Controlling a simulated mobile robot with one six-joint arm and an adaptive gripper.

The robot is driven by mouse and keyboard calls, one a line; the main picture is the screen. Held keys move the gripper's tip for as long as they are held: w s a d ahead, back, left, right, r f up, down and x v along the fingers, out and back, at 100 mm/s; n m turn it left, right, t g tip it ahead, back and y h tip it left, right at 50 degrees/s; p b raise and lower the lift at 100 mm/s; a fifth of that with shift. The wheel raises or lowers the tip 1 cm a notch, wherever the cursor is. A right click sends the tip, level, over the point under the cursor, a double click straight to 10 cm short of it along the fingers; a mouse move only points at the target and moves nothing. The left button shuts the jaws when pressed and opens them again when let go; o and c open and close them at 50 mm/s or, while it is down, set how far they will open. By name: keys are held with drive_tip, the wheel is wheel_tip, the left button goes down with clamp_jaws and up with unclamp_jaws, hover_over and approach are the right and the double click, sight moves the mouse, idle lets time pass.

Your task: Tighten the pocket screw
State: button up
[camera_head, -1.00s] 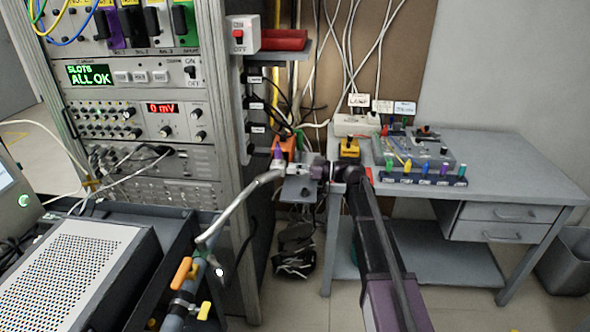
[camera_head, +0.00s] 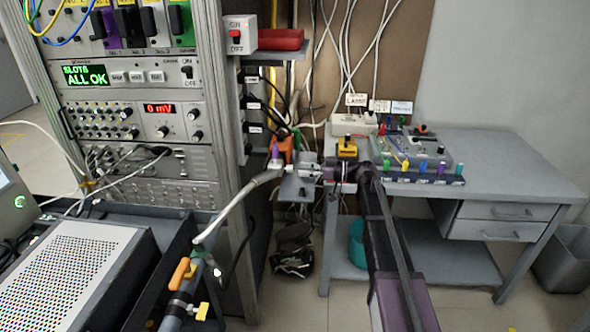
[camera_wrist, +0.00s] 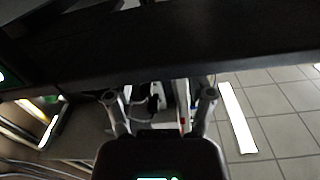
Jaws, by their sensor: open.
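My gripper (camera_head: 312,172) reaches left from my wrist, over a small grey plate (camera_head: 299,190) on the right side of the rack. In the wrist view, its two fingers (camera_wrist: 160,104) are spread apart, with nothing clearly held between them. Small purple-topped (camera_head: 275,153) and orange (camera_head: 284,146) items are near the plate. I cannot make out the pocket screw in either view; it is too small or hidden. A dark flat edge (camera_wrist: 170,55) crosses the wrist view beyond the fingers.
The instrument rack (camera_head: 145,130) stands left of my gripper. A grey bench (camera_head: 500,165) to the right carries a sloped tool holder (camera_head: 420,181) and a yellow item (camera_head: 347,146). Cables hang behind. Open floor shows right in the wrist view.

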sight(291, 169)
drive_tip(key=d, duration=0.7)
drive_tip(key=shift+s+d, duration=0.25)
drive_tip(key=shift+d, duration=0.1)
drive_tip(key=n, duration=0.1)
drive_tip(key=d+n, duration=0.1)
drive_tip(key=n, duration=0.2)
drive_tip(key=shift+w+d+f+g, duration=0.1)
drive_tip(key=shift+w+d+g, duration=0.2)
drive_tip(key=shift+d, duration=0.1)
drive_tip(key=shift+a, duration=0.15)
drive_tip(key=shift+a, duration=6.8)
clamp_jaws()
